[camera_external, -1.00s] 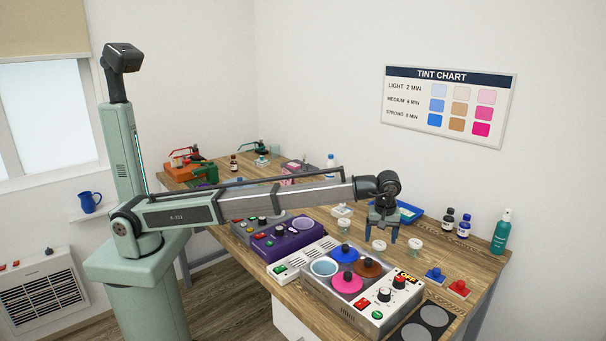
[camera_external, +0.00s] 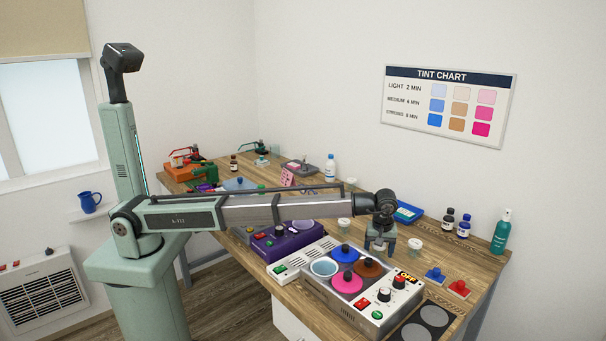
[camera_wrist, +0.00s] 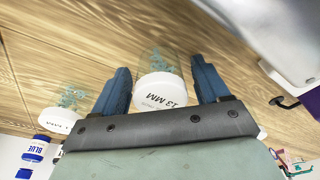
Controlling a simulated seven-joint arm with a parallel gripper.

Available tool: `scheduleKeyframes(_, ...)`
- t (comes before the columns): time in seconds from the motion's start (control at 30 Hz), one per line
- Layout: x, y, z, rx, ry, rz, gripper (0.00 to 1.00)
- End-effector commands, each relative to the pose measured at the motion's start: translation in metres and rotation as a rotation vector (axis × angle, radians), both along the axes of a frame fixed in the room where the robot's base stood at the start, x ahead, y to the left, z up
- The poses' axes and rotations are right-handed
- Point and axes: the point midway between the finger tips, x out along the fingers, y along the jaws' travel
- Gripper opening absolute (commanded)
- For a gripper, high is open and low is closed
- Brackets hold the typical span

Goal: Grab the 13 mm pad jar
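The 13 mm pad jar (camera_wrist: 160,91) has a white lid marked "13 MM", upside down in the wrist view, and a clear body with teal pads in it. It stands between the two blue fingers of my gripper (camera_wrist: 163,82). The fingers are spread, with a gap showing on each side of the lid. In the external view my gripper (camera_external: 379,248) points down at the table, low behind the tinting unit, and mostly hides this jar.
A second white-lidded jar (camera_wrist: 60,121) stands to the left in the wrist view, its marking unclear. A blue-labelled bottle (camera_wrist: 36,149) is near it. The tinting unit (camera_external: 372,316) stands close in front of my gripper. Another jar (camera_external: 415,244) is just right of it.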

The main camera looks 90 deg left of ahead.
Motion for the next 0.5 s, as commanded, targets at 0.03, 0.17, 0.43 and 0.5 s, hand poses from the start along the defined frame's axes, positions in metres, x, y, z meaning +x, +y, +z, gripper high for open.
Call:
scheduleKeyframes(0.03,0.0000,0.0000,0.0001,0.000,0.000,0.000,0.69)
scheduleKeyframes(0.17,0.0000,0.0000,0.0001,0.000,0.000,0.000,0.57)
scheduleKeyframes(0.43,0.0000,0.0000,0.0002,0.000,0.000,0.000,0.31)
scheduleKeyframes(0.5,0.0000,0.0000,0.0002,0.000,0.000,0.000,0.24)
